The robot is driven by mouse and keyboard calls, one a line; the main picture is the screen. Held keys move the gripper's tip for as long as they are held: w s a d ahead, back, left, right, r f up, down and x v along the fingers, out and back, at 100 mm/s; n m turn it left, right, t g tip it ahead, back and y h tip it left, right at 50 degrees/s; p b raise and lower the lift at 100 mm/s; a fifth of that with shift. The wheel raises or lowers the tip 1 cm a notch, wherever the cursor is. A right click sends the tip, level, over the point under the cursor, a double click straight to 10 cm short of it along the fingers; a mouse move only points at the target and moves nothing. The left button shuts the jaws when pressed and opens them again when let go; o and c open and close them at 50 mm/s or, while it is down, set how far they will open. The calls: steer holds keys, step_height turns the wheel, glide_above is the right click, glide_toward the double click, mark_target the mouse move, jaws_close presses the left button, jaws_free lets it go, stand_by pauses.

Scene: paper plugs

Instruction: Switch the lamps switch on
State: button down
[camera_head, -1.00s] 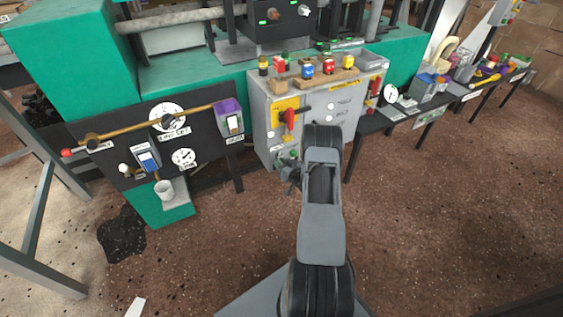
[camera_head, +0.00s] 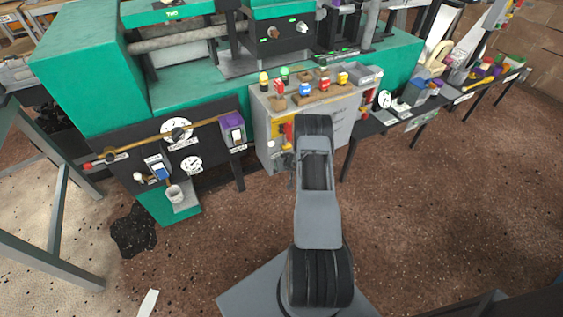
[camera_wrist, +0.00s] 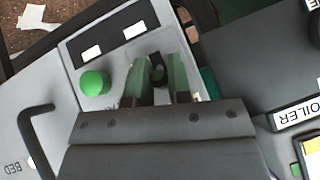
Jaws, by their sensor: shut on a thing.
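My gripper (camera_wrist: 160,88) is shut on a small dark part (camera_wrist: 158,74), perhaps a switch lever, at the edge of a grey panel (camera_wrist: 60,100). In the head view my arm reaches to the front left of the grey cabinet (camera_head: 262,140) and hides much of my gripper. A green round button (camera_wrist: 95,82) sits left of the fingers in the wrist view, apart from them. I cannot read a lamps label, so I cannot tell which switch is the lamps one.
A bent dark handle (camera_wrist: 28,118) stands near a BED label. A BOILER label (camera_wrist: 298,114) shows at right. A purple-topped switch (camera_head: 233,128) and a blue switch (camera_head: 158,168) are on the dark panel (camera_head: 105,142) left of the cabinet. Open floor (camera_head: 430,220) lies to the right.

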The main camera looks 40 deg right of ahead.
steer(key=shift+g, duration=0.3)
steer(key=c, duration=1.1)
jaws_free()
steer(key=shift+r+p, duration=0.1)
steer(key=shift+p, duration=0.2)
steer(key=shift+p+v, duration=1.55)
steer(key=shift+v, duration=5.3)
steer(key=shift+s, duration=0.15)
